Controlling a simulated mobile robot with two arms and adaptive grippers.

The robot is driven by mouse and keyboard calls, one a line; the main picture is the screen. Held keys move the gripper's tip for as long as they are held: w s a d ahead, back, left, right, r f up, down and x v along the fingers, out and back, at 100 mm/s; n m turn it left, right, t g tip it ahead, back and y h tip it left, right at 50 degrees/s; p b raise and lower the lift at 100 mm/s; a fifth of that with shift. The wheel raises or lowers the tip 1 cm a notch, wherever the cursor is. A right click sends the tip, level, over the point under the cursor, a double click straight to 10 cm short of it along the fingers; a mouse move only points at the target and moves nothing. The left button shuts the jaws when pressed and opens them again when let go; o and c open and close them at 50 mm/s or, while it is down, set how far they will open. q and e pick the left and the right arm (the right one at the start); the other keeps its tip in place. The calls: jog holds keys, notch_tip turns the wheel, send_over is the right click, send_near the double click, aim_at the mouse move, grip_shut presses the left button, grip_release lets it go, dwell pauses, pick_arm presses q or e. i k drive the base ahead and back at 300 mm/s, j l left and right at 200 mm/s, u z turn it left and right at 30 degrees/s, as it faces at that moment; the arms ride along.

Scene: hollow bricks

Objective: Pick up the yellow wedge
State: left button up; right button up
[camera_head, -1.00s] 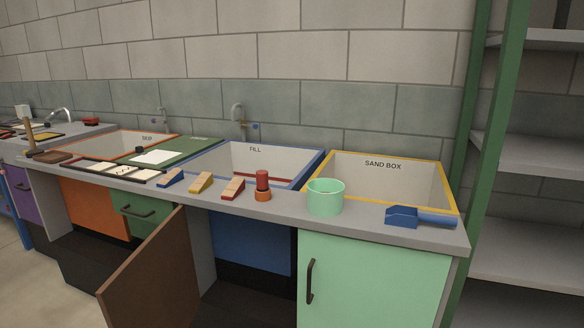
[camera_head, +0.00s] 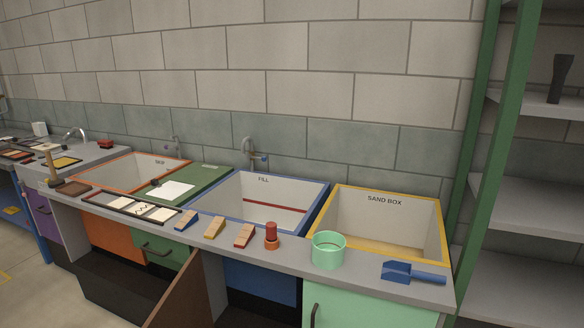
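The yellow wedge (camera_head: 214,228) lies on the front strip of the grey counter, in front of the blue-rimmed sink marked FILL. It is one of three wedges in a row. A blue wedge (camera_head: 186,220) lies to its left and a red wedge (camera_head: 244,236) to its right, each with a small gap. Nothing covers the yellow wedge. Neither of my grippers shows in the head view.
A brown cabinet door (camera_head: 183,292) hangs open below. A green-framed shelf (camera_head: 480,165) stands at right.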

aim_at(218, 224)
jog(key=j+z, duration=0.1)
jog(key=j, duration=0.45)
jog(key=j+z, duration=0.1)
jog(key=j, duration=0.5)
jog(key=j+z, duration=0.15)
jog(key=j, duration=0.4)
jog(key=k+j+z, duration=0.1)
jog(key=j, duration=0.45)
jog(key=k+j+z, duration=0.1)
jog(key=j, duration=0.45)
jog(key=k+j+z, duration=0.1)
jog(key=j, duration=0.45)
jog(key=i+l+u, duration=0.1)
jog(key=i+l, duration=0.15)
jog(key=l, duration=0.15)
